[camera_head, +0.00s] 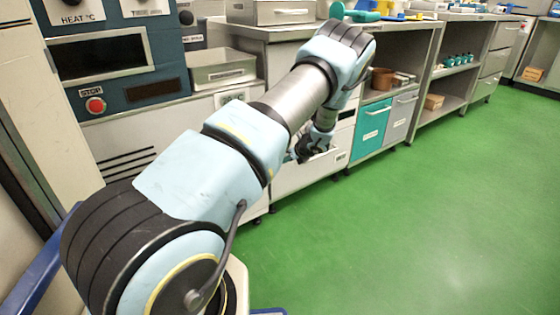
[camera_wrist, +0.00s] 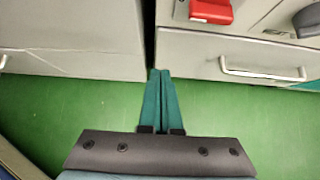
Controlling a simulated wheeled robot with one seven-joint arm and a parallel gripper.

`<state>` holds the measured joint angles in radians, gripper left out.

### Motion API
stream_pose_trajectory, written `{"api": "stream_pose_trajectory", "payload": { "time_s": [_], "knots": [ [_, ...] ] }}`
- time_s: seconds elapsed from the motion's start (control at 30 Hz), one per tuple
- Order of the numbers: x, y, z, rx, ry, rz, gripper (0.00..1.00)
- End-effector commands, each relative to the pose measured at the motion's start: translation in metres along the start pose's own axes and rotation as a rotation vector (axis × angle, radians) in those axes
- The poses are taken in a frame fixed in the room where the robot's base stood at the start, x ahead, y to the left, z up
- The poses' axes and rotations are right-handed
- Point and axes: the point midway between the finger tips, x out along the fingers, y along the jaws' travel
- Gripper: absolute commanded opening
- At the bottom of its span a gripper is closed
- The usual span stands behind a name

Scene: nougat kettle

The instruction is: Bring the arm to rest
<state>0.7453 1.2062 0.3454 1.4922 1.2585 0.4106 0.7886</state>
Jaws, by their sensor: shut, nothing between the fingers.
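My arm stretches from the lower left to the upper middle of the head view, bends at the elbow and hangs down in front of the counter. My gripper points at the green floor and the foot of the cabinets in the wrist view, its two teal fingers (camera_wrist: 160,74) lying side by side, shut and empty. In the head view the wrist shows beside the cabinet fronts, but the fingertips are hard to make out.
A control panel with a red stop button (camera_head: 95,105) stands at the left. Counters with drawers and shelves (camera_head: 455,75) run along the back. The wrist view shows a red object (camera_wrist: 211,11) and a drawer handle (camera_wrist: 262,70). The green floor (camera_head: 420,210) at the right is clear.

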Motion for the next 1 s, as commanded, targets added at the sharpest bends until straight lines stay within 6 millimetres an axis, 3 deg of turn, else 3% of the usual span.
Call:
{"api": "stream_pose_trajectory", "payload": {
  "time_s": [0.13, 0.33, 0.43, 0.57, 0.67, 0.83, 1.0],
  "knots": [
    [-0.027, -0.001, 0.001, 0.000, 0.000, -0.002, 0.00],
    [-0.043, 0.002, 0.002, -0.013, 0.004, 0.003, 0.00],
    [-0.050, 0.017, 0.011, -0.106, 0.028, 0.029, 0.00],
    [-0.069, 0.062, 0.034, -0.386, 0.099, 0.107, 0.00],
    [-0.093, 0.106, 0.049, -0.673, 0.164, 0.189, 0.00],
    [-0.145, 0.175, 0.060, -1.147, 0.258, 0.336, 0.00],
    [-0.205, 0.233, 0.059, -1.593, 0.324, 0.486, 0.00]
  ]
}}
